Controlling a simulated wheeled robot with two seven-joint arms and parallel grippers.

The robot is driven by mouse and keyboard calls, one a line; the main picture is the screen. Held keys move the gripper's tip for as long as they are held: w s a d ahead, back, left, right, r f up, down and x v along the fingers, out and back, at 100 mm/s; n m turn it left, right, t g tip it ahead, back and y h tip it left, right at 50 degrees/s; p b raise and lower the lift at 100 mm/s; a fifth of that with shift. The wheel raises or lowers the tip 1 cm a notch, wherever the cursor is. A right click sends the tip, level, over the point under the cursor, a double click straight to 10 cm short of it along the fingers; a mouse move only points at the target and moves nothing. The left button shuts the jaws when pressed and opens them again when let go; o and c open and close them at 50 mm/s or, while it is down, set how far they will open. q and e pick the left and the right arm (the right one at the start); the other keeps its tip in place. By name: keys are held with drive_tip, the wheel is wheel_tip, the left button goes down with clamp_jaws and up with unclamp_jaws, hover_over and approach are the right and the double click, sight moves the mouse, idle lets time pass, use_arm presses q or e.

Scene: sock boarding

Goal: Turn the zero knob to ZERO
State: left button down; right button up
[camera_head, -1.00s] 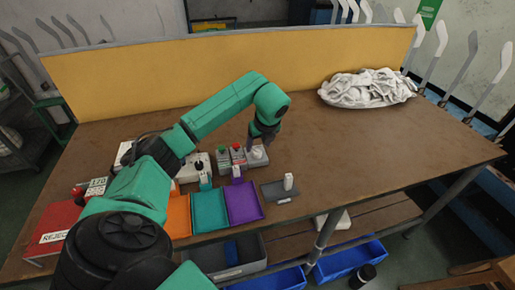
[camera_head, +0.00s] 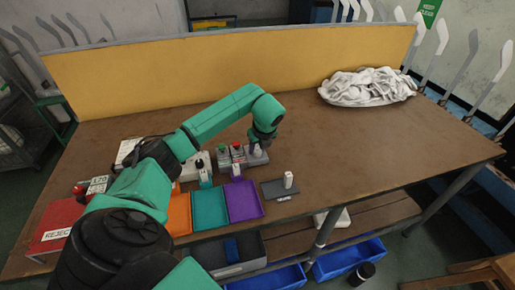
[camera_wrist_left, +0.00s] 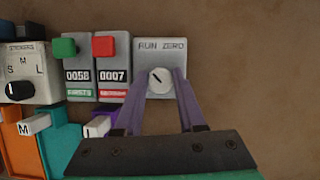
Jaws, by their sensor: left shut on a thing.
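The zero knob (camera_wrist_left: 160,81) is a round white knob with a dark pointer line, on a grey panel (camera_wrist_left: 148,54) marked RUN and ZERO. In the left wrist view its line slants toward the upper left, on the RUN side. My left gripper (camera_wrist_left: 163,88) has its two purple fingers on either side of the knob and is shut on it. In the head view my left gripper (camera_head: 256,146) is over the panel at the right end of the row of boxes. My right gripper is not in view.
Left of the panel stand counters with a red button (camera_wrist_left: 104,46) and a green button (camera_wrist_left: 65,47), then a sticker selector (camera_wrist_left: 20,75). Orange, teal and purple trays (camera_head: 244,213) lie in front. A white cloth pile (camera_head: 367,85) lies at the back right.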

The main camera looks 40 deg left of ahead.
use_arm(q)
drive_tip(key=m+b, duration=0.1)
drive_tip(key=m, duration=0.1)
drive_tip(key=m+t+h+b, duration=0.1)
drive_tip(key=m+b, duration=0.1)
drive_tip(key=m, duration=0.1)
drive_tip(key=shift+a+f+t, duration=0.1)
drive_tip(key=shift+f+t, duration=0.05)
drive_tip(key=shift+t, duration=0.15)
drive_tip(key=m+h+b, duration=0.1)
drive_tip(key=m, duration=0.2)
drive_tip(key=shift+t+b, duration=0.3)
drive_tip(key=shift+b, duration=0.1)
drive_tip(key=m+h, duration=0.1)
drive_tip(key=m, duration=0.1)
drive_tip(key=shift+a+m+b, duration=0.1)
drive_tip(key=shift+m+b, duration=0.25)
drive_tip(key=shift+m, duration=0.05)
drive_tip(key=m, duration=0.1)
drive_tip(key=m+h, duration=0.1)
drive_tip(key=shift+r+m, duration=0.2)
drive_tip(key=shift+m, duration=0.1)
drive_tip(key=m+h, duration=0.1)
drive_tip(key=m, duration=0.3)
drive_tip(key=shift+h+p, duration=0.3)
drive_tip(key=shift+h, duration=0.1)
drive_tip(key=shift+m, duration=0.3)
drive_tip(key=c, duration=0.5)
unclamp_jaws()
drive_tip(key=shift+s, duration=0.1)
